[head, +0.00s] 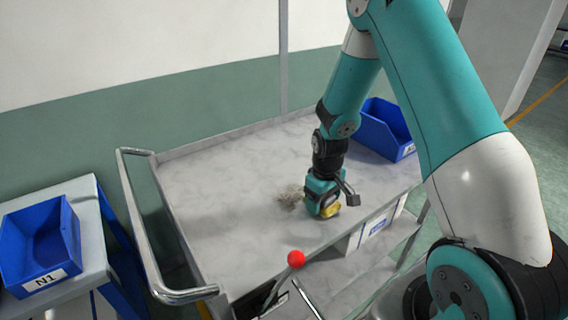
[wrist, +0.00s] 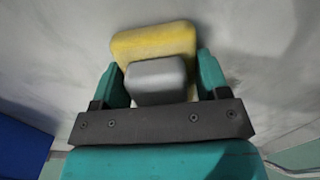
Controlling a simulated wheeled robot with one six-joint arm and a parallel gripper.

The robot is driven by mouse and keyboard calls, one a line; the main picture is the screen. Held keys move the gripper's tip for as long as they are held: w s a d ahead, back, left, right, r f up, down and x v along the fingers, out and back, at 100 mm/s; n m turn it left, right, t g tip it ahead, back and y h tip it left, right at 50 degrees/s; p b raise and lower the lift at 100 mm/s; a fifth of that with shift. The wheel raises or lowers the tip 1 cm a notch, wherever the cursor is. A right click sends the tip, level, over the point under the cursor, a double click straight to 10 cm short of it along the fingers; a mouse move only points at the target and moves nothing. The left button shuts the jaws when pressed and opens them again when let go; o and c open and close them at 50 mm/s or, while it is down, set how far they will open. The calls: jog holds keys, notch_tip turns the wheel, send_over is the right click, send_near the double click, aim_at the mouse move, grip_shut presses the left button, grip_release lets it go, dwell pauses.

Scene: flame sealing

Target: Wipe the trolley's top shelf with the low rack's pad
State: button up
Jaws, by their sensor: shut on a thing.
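The trolley's top shelf (head: 215,190) is a grey, mottled surface with low raised edges. A brownish smudge of dirt (head: 290,196) lies near its middle. My gripper (head: 326,206) is low over the shelf, just right of the smudge. It is shut on the pad, which has a yellow block (head: 330,211) and a grey grip part; the pad (wrist: 155,42) also shows between the fingers in the wrist view. The pad is at or very close to the shelf surface; I cannot tell whether it touches. The smudge does not show clearly in the wrist view.
A blue bin (head: 385,130) stands at the shelf's back right corner. Another blue bin labelled N1 (head: 40,240) sits on a side table at left. A red-knobbed lever (head: 296,259) rises by the trolley's front edge. The shelf's left half is clear.

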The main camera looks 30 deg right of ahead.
notch_tip(320, 180, up, 2)
jog(key=shift+w+a+r+p, duration=0.1)
jog(key=shift+r+p, duration=0.05)
jog(key=shift+p, duration=0.25)
jog(key=shift+r+p, duration=2.4)
jog(key=shift+r, duration=0.5)
